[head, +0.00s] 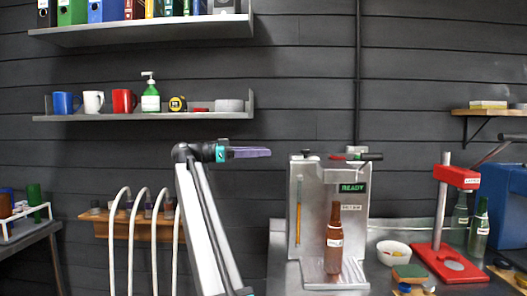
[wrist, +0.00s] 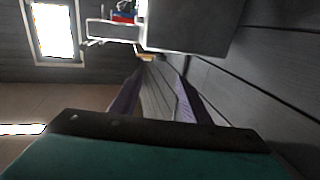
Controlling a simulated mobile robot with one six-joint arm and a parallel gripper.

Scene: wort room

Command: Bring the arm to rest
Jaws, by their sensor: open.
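My gripper (head: 250,153) is raised in front of the dark plank wall in the head view, its purple fingers pointing right. It is above the steel bench and holds nothing. In the wrist view my gripper (wrist: 160,100) shows two purple fingers spread apart with only wall and background between them. My arm's pale links rise from the bottom of the head view to the wrist.
A steel machine (head: 345,200) showing READY stands right of my gripper, with a brown bottle (head: 334,240) on its plate. A red press (head: 452,230) stands further right near a white bowl (head: 393,252). A shelf (head: 150,116) with mugs hangs above left.

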